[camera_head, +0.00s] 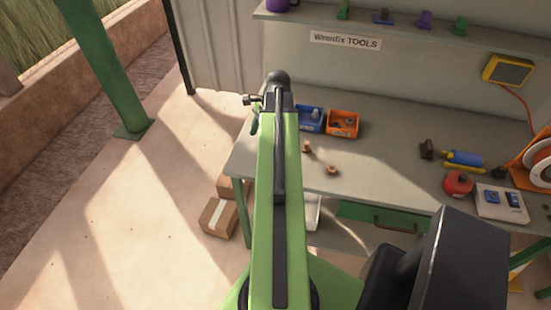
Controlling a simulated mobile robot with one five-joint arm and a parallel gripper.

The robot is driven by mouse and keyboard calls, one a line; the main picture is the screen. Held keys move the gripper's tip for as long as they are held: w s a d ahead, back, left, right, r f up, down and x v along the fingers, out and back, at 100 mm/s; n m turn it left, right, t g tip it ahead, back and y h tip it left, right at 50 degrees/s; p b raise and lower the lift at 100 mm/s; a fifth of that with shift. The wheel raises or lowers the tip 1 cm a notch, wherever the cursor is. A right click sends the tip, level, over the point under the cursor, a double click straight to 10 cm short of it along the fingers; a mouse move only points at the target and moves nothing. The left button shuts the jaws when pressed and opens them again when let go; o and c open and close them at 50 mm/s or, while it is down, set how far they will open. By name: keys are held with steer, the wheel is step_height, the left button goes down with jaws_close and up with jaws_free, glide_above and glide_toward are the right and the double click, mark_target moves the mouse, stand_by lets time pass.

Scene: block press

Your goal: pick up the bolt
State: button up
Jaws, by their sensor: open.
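Two small copper-brown pieces lie on the grey workbench (385,135), just right of my green arm. The upright one (307,147) may be the bolt, and the rounder one (332,170) looks like a nut, but both are too small to be sure. My arm reaches up the middle of the view and ends in a dark joint. The part of the bench behind the arm is also hidden.
A blue bin (311,125) and an orange bin (343,130) with small parts stand behind the pieces. A yellow-blue tool (463,158), a red round container (458,184) and an orange reel (541,168) sit right. The bench middle is clear. Cardboard boxes (218,218) stand on the floor.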

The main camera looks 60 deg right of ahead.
steer(key=s+d+r+m+t, duration=0.1)
steer(key=s+d+r+m, duration=0.1)
steer(key=s+d+m, duration=0.75)
steer(key=a+f+n+b, duration=0.1)
steer(key=f+b, duration=0.2)
steer(key=f, duration=0.1)
steer(key=w+a+f+n+b, duration=0.1)
steer(key=f+b, duration=0.2)
steer(key=b, duration=0.1)
steer(key=w+f+n+b, duration=0.1)
steer(key=f+b, duration=0.2)
steer(key=f, duration=0.1)
steer(key=shift+w+a+f+b, duration=0.15)
steer(key=shift+a+f+b, duration=0.15)
steer(key=shift+a+b, duration=0.1)
steer(key=shift+w+f, duration=0.1)
steer(key=shift+a, duration=0.1)
steer(key=b+x, duration=0.5)
steer(key=shift+w, duration=0.3)
steer(key=shift+c, duration=0.5)
jaws_close()
